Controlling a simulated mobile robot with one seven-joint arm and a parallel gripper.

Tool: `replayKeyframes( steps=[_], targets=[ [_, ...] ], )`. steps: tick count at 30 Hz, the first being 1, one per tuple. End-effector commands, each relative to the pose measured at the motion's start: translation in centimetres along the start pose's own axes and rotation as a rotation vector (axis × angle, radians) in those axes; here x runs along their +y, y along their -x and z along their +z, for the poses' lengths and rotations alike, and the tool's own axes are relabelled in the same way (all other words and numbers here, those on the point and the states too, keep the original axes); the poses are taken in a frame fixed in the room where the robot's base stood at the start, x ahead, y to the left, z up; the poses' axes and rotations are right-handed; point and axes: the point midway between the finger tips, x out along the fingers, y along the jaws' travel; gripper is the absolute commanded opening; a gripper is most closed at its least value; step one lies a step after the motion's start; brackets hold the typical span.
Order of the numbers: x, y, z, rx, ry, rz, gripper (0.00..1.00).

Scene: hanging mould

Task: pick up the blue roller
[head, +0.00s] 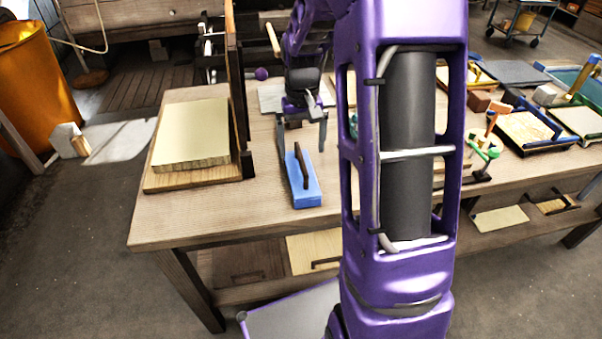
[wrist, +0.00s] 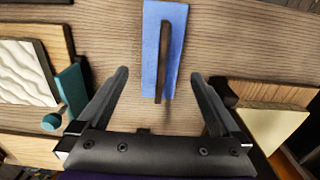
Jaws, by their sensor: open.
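A flat blue block (head: 311,191) with a dark brown bar handle (head: 301,166) lies on the table near its front edge. It is the blue thing nearest my gripper; I see no clear roller shape on it. In the wrist view the blue block (wrist: 150,50) lies beyond and between the fingertips, with its handle (wrist: 172,50) running lengthwise. My gripper (head: 302,148) points down above the far end of the block. In the wrist view my gripper (wrist: 160,73) is open, with nothing between its fingers. My purple arm hides part of the table.
A cream slab (head: 190,133) on a wooden board stands left, beside a dark upright frame (head: 238,90). A teal knobbed tool (wrist: 66,95) lies beside a white ribbed panel (wrist: 24,75). A green and orange tool (head: 487,145) and blue-edged frames (head: 540,112) crowd the right. The front left table is clear.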

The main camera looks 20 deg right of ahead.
Motion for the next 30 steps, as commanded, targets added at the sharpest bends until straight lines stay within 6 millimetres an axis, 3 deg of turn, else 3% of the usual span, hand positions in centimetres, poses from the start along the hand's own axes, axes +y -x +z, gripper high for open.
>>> replayKeyframes(
  steps=[18,27,30],
  targets=[
    [-0.2,-7.1,0.0,0.0,0.0,-0.001,1.0],
    [-0.2,-7.4,0.0,0.002,0.0,-0.001,1.0],
    [-0.2,-7.4,0.0,0.002,0.0,-0.001,0.82]
  ],
)
